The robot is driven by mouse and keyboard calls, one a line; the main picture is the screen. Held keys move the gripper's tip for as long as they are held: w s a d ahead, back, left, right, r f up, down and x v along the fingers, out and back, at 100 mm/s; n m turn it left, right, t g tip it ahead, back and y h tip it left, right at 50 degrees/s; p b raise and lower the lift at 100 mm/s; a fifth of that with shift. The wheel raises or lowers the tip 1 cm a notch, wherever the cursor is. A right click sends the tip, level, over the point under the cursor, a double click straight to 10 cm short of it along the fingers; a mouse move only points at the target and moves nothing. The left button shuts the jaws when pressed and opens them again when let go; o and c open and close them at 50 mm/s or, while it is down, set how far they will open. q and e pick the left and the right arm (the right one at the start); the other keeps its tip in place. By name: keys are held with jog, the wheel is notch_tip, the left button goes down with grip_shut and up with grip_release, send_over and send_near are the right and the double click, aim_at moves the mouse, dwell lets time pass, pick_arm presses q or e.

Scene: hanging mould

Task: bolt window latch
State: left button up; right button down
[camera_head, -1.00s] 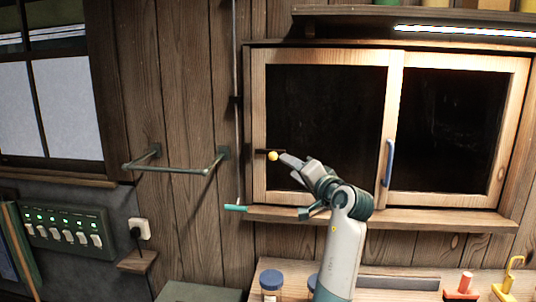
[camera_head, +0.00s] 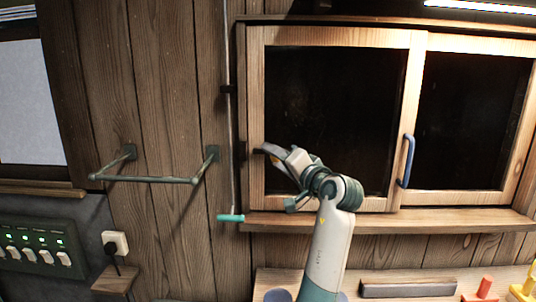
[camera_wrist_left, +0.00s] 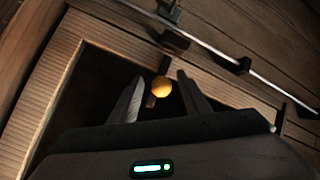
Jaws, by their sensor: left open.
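The window (camera_head: 335,120) has a light wooden frame and dark panes. In the head view my left gripper (camera_head: 268,154) is at the left side of the window and hides most of the bolt and knob. My right gripper is not in view.
A vertical rod with a teal handle (camera_head: 231,218) runs left of the window. A towel rail (camera_head: 155,179) sticks out further left. A blue handle (camera_head: 406,160) is on the window's middle frame. A sill (camera_head: 420,221) runs below.

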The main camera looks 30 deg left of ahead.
aim_at(253, 151)
pick_arm(q)
jog(key=shift+a, duration=0.15)
jog(key=shift+r, duration=0.1)
grip_shut()
jog(key=s+a, duration=0.1)
jog(key=a, duration=0.1)
jog(key=shift+s+a+r, duration=0.1)
jog(key=shift+s+a, duration=0.2)
jog(key=shift+s, duration=0.1)
jog(key=shift+s+a, duration=0.1)
jog(key=shift+a, duration=0.15)
jog(key=shift+d, duration=0.1)
grip_release()
jog(key=shift+a, duration=0.25)
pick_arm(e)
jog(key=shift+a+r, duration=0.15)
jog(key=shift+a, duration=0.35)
